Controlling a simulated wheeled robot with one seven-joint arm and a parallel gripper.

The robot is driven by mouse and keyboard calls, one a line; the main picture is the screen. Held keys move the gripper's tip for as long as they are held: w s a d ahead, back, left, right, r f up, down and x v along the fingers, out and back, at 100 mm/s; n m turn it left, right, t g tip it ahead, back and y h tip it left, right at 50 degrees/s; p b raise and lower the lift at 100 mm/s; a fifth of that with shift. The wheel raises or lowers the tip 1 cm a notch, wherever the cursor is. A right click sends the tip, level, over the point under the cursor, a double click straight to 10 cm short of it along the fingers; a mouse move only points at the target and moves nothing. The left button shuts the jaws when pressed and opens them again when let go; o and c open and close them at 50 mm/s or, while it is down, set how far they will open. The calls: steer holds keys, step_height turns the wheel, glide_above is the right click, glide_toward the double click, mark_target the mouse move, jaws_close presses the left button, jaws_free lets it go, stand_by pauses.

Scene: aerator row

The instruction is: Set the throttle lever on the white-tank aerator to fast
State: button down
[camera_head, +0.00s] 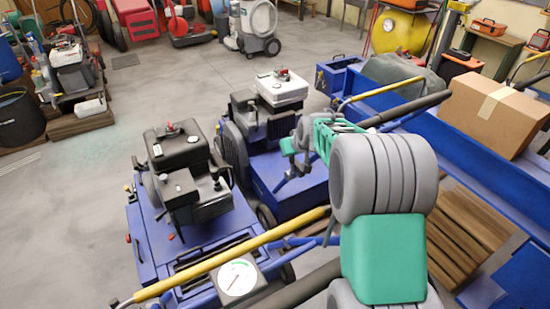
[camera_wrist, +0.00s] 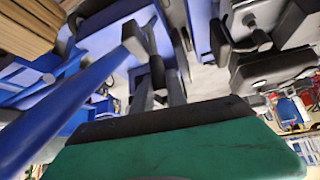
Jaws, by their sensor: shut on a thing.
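The white-tank aerator (camera_head: 291,187) stands in the middle of the head view, with its white tank (camera_head: 282,90) on top of a dark engine. My gripper (camera_head: 290,160) is at its right side, just below and right of the engine. In the wrist view my gripper (camera_wrist: 158,92) has its dark fingers close together on a small black piece (camera_wrist: 157,68), which looks like the throttle lever's end. My arm and gripper body hide most of the lever and any speed marks in the head view.
A black-tank aerator (camera_head: 185,150) stands close on the left, with a yellow bar (camera_head: 230,252) and a round dial (camera_head: 238,280) in front. A blue trailer bed holding a cardboard box (camera_head: 492,108) lies at the right. The grey floor at the left is open.

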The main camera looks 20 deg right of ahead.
steer(key=c, duration=1.3)
jaws_free()
steer(key=shift+r, duration=0.1)
steer(key=p+v, duration=0.1)
steer(key=v, duration=0.6)
steer(key=shift+s+r, duration=0.2)
steer(key=shift+s, duration=0.1)
